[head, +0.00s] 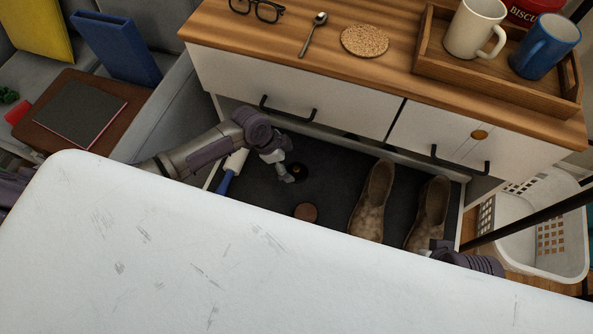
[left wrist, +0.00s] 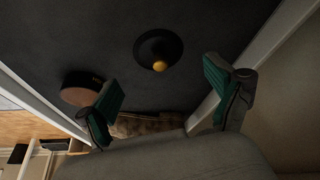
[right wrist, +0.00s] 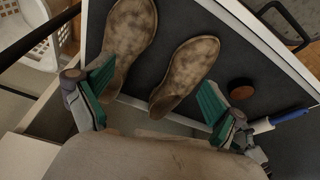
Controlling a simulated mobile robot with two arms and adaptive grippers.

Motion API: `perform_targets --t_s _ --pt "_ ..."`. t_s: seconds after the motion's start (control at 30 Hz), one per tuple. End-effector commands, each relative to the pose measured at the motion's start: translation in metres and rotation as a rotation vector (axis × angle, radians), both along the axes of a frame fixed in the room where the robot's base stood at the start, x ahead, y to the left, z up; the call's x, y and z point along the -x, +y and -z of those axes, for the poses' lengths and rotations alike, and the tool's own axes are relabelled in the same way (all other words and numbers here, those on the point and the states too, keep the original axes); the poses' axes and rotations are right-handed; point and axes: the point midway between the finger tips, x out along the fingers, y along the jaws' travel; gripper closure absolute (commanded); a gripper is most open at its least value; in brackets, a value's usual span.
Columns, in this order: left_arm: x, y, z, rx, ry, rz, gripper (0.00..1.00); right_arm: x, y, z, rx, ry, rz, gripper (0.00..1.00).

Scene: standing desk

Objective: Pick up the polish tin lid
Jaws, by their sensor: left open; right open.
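The polish tin lid, a black disc with a gold knob, lies on the dark drawer floor in the head view (head: 299,170) and the left wrist view (left wrist: 160,48). The round polish tin (head: 306,212), brown on top, sits apart from it; it also shows in the right wrist view (right wrist: 241,90). My left gripper (head: 283,167) is open and empty, close beside the lid. In the left wrist view the lid lies beyond the open fingers (left wrist: 167,97). My right gripper (right wrist: 155,95) is open and empty near the shoes, partly hidden by the white tabletop in the head view.
Two brown shoes (head: 373,203) (head: 429,216) stand in the open drawer, right of the tin. A blue-and-white brush-like item (head: 232,169) lies at its left. A white tabletop (head: 250,265) covers the near side. The cabinet front (head: 290,85) with handles rises behind.

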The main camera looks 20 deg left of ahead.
Motion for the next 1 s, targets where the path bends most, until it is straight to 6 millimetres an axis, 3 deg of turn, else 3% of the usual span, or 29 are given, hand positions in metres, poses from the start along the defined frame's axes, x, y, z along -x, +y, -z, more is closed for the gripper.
perform_targets --t_s 0.13,0.23,0.57,0.9,1.0 --pt "-0.002 -0.009 0.024 0.001 0.003 0.001 0.08 0.008 -0.001 -0.019 -0.001 -0.015 0.001 0.06" --pt "-0.004 -0.013 0.036 0.001 0.003 0.001 0.08 0.007 -0.001 -0.01 0.0 -0.01 0.001 0.06" --pt "-0.005 -0.016 0.041 0.001 0.001 0.002 0.08 0.007 -0.001 -0.009 0.0 -0.011 0.001 0.06" --pt "-0.005 -0.016 0.041 0.001 0.001 0.002 0.63 0.007 -0.001 -0.009 0.0 -0.01 0.001 0.06" --pt "-0.005 -0.016 0.041 0.001 0.001 0.002 0.66 0.007 -0.001 -0.009 0.0 -0.01 0.001 0.06"
